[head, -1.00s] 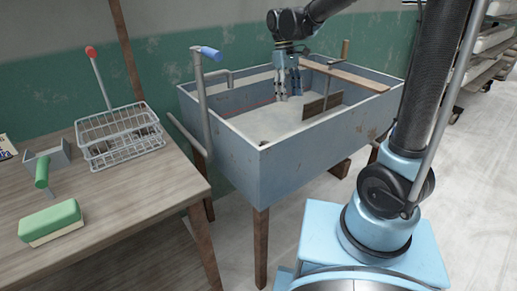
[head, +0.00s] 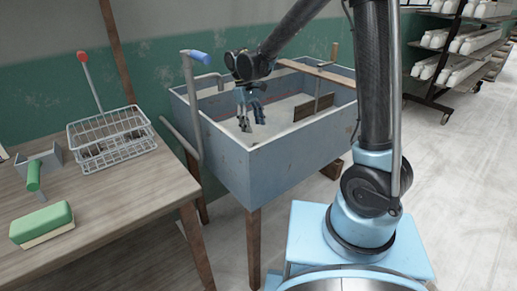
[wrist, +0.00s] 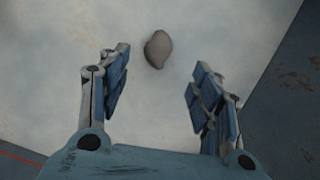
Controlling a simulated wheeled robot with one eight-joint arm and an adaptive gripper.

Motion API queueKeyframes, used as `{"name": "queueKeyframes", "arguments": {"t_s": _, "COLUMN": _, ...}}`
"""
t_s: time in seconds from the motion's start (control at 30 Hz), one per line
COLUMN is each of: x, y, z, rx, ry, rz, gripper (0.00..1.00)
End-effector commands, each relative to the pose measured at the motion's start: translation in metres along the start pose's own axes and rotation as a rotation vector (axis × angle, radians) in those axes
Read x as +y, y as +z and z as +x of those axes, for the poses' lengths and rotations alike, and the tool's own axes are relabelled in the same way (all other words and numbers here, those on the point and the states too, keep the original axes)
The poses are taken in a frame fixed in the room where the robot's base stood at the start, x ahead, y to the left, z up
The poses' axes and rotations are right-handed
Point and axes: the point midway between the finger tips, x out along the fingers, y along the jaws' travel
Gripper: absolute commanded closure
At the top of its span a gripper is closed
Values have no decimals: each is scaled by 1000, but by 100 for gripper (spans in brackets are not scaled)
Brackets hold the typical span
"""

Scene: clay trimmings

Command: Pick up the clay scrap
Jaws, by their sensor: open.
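The clay scrap (wrist: 158,49) is a small grey-brown lump on the pale floor of the blue-grey tub (head: 270,170). In the wrist view it lies between and slightly above my two fingertips, with bare floor around it. My gripper (head: 251,117) is inside the tub, pointing down, toward its near left part. Its fingers are spread and empty; they show in the wrist view too (wrist: 160,68). I cannot make out the scrap in the head view, and the height of the fingertips above the floor is unclear.
Tub walls rise close around my gripper; one wall (wrist: 290,95) fills the wrist view's right side. A wooden plank (head: 318,72) crosses the far end, and a brown board (head: 312,106) stands inside. A blue-handled tap-like pipe (head: 192,105) stands at the left corner, by the bench (head: 130,205).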

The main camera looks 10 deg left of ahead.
Motion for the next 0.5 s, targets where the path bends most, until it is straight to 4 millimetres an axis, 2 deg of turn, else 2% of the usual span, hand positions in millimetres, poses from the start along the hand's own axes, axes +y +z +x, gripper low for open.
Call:
{"name": "queueKeyframes", "arguments": {"t_s": 0.2, "x": 0, "y": 0, "z": 29, "rx": 0, "ry": 0, "rz": 0, "gripper": 41}}
{"name": "queueKeyframes", "arguments": {"t_s": 0.5, "x": 1, "y": -1, "z": 46, "rx": 0, "ry": 0, "rz": 0, "gripper": 41}}
